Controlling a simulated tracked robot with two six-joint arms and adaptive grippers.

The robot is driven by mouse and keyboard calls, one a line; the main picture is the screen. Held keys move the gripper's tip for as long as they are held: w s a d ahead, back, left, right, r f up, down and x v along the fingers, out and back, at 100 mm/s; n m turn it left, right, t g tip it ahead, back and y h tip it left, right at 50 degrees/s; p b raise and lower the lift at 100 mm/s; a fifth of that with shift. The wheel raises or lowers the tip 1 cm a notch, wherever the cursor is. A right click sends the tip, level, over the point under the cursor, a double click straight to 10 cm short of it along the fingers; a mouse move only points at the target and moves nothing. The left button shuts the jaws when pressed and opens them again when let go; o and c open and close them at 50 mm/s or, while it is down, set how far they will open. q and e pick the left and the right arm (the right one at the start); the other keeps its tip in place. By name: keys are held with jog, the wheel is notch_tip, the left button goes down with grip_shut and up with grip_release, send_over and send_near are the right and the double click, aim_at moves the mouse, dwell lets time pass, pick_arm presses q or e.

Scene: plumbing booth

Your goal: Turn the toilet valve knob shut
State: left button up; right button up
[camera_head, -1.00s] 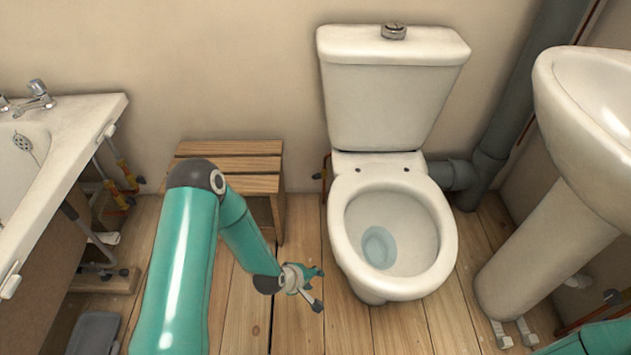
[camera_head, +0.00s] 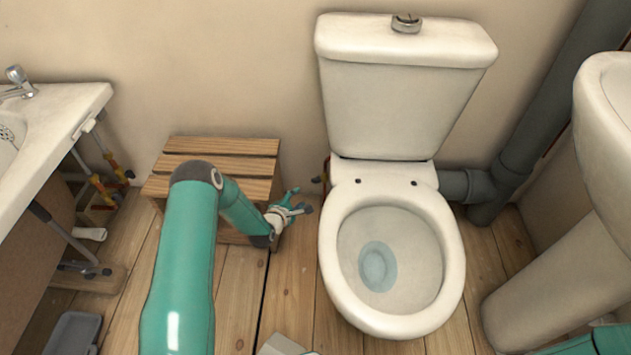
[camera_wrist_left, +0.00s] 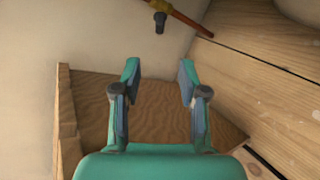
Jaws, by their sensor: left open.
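The valve is a small dark knob (camera_head: 317,180) on a pipe low at the wall, just left of the white toilet (camera_head: 390,258). In the left wrist view the dark knob (camera_wrist_left: 160,21) hangs at the top, beside a copper-coloured pipe (camera_wrist_left: 185,14) with a red part. My left gripper (camera_head: 300,200) is beside the stool's right side, short of the knob and slightly left of it. In the left wrist view its two fingers (camera_wrist_left: 158,70) are apart with nothing between them, and the knob lies beyond the fingertips.
A wooden stool (camera_head: 222,146) stands close to the left gripper. A grey tray (camera_head: 72,334) lies on the floor. Floorboards between stool and toilet are bare.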

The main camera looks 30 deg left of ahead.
aim_at(314, 183)
pick_arm(q)
jog(key=b+x, duration=0.3)
jog(key=x, duration=0.4)
jog(key=b+x, duration=0.4)
jog(key=x, duration=0.3)
jog(key=shift+s+d+f, duration=0.1)
jog(key=shift+f, duration=0.1)
jog(key=shift+b+x, duration=0.4)
jog(key=shift+x, duration=0.45)
jog(key=shift+r, duration=0.1)
grip_shut()
jog(key=shift+d, duration=0.1)
jog(key=shift+s+f+m+t+y, duration=0.1)
jog(key=shift+f+m+t+y, duration=0.25)
jog(key=shift+m+t+y, duration=0.35)
jog(key=shift+d+f+m+t+y, duration=0.15)
jog(key=shift+m+t+y, duration=0.1)
jog(key=shift+m+t, duration=0.55)
jog(key=shift+a+f+m+t+y, duration=0.1)
jog(key=shift+m+t+y, duration=0.15)
jog(key=shift+m+t, duration=0.5)
